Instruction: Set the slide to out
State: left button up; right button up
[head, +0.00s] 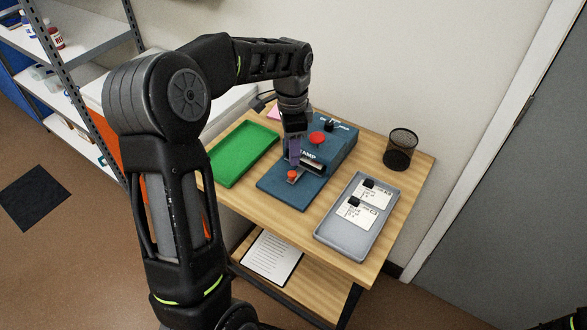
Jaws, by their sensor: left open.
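A blue stamp device (338,144) stands on the wooden table, with a blue base plate (292,196) in front. It bears the letters "AMP"; the rest of the word is hidden by my gripper. A small red-orange knob (292,174) sits on a metal piece over the base plate, seemingly the slide. A larger red button (317,138) and a black knob (328,125) are on top of the device. My left gripper (294,160) is open and points down just above the red-orange knob. Whether it touches the knob I cannot tell.
A green tray (216,174) lies left of the device. A grey tray (322,237) holding white cards with black clips lies to the right. A black mesh cup (400,149) stands at the back right. A lower shelf holds a printed sheet (272,258).

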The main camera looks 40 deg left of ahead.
aim_at(292, 173)
pick_arm(q)
jog(key=shift+f+p, duration=0.5)
jog(key=shift+f, duration=3.45)
jog(key=shift+c, duration=0.3)
grip_shut()
